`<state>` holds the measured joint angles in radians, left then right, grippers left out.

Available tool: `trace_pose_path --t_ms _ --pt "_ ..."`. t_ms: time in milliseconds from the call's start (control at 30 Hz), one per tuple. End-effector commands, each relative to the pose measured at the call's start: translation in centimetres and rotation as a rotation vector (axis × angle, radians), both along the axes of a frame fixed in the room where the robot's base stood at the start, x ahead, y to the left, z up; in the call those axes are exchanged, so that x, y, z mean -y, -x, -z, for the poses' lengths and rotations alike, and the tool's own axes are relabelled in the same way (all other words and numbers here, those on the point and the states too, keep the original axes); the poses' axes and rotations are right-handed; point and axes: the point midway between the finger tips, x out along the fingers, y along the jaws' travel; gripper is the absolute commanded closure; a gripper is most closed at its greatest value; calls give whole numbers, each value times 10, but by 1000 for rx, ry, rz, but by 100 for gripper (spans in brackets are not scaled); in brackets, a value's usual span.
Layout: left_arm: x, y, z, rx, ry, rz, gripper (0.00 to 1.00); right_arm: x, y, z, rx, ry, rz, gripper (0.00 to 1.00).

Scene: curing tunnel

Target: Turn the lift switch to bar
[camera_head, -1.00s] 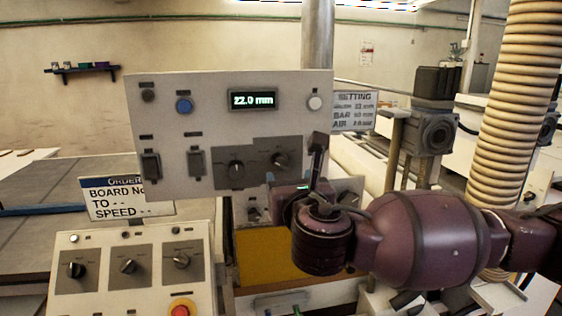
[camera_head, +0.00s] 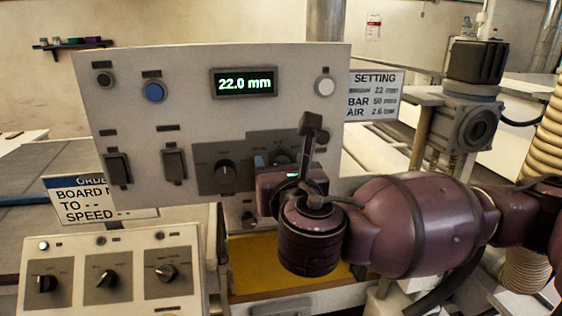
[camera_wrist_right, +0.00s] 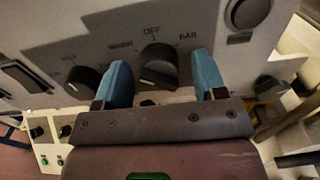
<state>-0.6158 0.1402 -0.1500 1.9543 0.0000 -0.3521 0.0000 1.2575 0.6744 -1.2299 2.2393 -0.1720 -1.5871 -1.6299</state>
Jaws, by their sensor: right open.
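The lift switch (camera_wrist_right: 157,68) is a black rotary knob on the grey control panel (camera_head: 285,112). In the right wrist view, OFF is printed above it and BAR (camera_wrist_right: 188,37) to its upper right; another label at its left is blurred. My right gripper (camera_wrist_right: 161,60) is open, its two blue fingertips on either side of this knob. Contact with the knob cannot be made out. In the head view my right gripper (camera_head: 278,182) covers most of that knob. My left gripper is not in view.
A second black knob (camera_head: 224,172) sits just left on the panel. The display (camera_head: 244,82) reads 22.0 mm. A setting sign (camera_head: 375,95) hangs at the right. A lower console (camera_head: 128,245) with several knobs stands at the front left. A ribbed hose (camera_head: 552,130) is at the far right.

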Motion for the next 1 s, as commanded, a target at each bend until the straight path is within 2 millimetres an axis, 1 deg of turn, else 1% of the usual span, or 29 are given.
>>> trace_pose_path --t_ms 233,267,300,567,800,1000 --pt "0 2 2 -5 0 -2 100 0 0 0 0 0 0 36" --pt "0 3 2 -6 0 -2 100 0 0 0 0 0 0 39" --pt "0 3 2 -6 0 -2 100 0 0 0 0 0 0 45" --pt "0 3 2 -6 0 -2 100 0 0 0 0 0 0 85" --pt "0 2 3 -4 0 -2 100 0 0 1 -4 -19 1 85" --pt "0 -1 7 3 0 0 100 0 0 2 -20 -99 1 85"
